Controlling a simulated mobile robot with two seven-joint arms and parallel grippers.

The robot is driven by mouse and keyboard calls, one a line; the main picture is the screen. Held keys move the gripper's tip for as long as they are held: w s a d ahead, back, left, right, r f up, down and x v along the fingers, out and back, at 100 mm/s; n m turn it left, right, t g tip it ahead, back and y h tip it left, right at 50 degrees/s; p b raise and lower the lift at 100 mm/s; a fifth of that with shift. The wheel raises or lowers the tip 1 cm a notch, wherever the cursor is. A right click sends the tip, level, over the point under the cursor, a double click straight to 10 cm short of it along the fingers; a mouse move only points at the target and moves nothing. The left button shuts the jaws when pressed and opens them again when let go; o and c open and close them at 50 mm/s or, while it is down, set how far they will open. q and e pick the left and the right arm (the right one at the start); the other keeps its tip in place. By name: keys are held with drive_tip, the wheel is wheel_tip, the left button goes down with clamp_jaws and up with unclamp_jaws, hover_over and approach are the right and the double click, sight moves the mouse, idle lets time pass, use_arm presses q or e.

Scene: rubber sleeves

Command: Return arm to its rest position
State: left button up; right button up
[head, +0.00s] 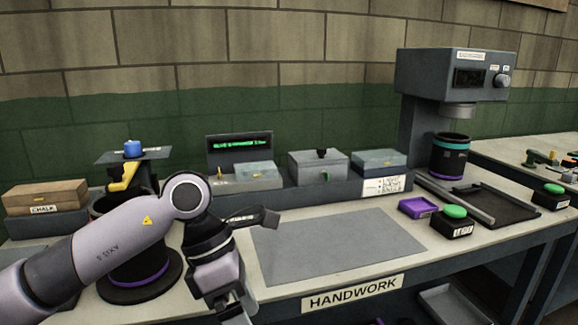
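An arm (110,245) of mine comes in from the lower left. It bends at a round joint (187,195) and turns down through a dark-banded link (215,265) that leaves the bottom edge. The arm covers part of a black stand with a purple ring (145,281) on a round base. My other arm and its gripper are out of view.
The workbench has a bare grey mat (335,243) above the HANDWORK label (352,293). A dark bar (252,218) sits beside the arm. A press (452,75) stands over a black cylinder with teal and purple rings (449,158).

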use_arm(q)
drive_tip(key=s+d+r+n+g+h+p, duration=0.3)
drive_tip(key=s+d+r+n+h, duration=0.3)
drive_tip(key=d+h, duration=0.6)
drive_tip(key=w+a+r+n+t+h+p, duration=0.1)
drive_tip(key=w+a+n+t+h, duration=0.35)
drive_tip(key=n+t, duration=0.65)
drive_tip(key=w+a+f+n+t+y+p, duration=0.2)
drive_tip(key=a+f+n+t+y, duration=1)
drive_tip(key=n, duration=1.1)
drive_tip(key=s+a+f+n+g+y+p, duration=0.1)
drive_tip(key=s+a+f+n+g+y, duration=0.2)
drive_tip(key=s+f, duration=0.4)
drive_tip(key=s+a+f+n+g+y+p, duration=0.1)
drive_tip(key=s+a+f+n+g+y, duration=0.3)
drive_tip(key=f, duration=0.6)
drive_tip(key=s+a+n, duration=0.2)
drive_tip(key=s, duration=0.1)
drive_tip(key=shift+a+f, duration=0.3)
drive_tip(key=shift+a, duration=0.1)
